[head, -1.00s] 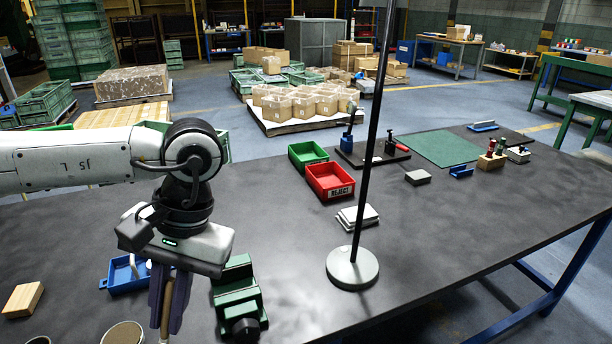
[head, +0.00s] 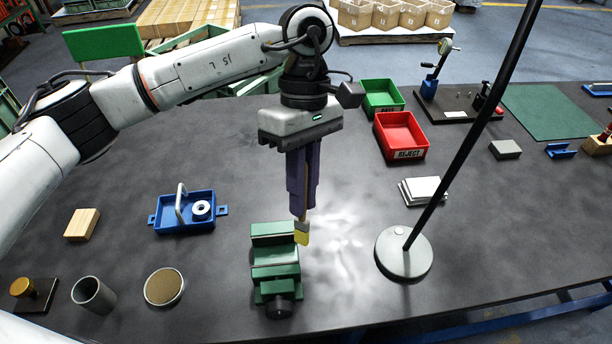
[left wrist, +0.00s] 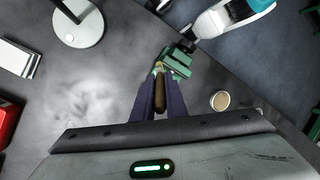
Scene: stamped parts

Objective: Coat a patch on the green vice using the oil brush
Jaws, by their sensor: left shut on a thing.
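The green vice (head: 276,262) stands on the dark table in the lower middle of the head view. My left gripper (head: 302,212) is shut on the oil brush (head: 303,236), which points down with its yellowish bristles at the vice's right side. I cannot tell whether the bristles touch the vice. In the left wrist view, the brush's brown handle (left wrist: 159,92) lies between the fingers, and the vice (left wrist: 178,62) shows just beyond their tips. My right gripper is not in view.
A lamp stand (head: 404,254) with a tall pole rises right of the vice. A blue tray (head: 172,224), a wooden block (head: 82,225) and a round brown-topped dish (head: 163,287) lie to the left. Red (head: 420,135) and green (head: 391,96) bins stand behind.

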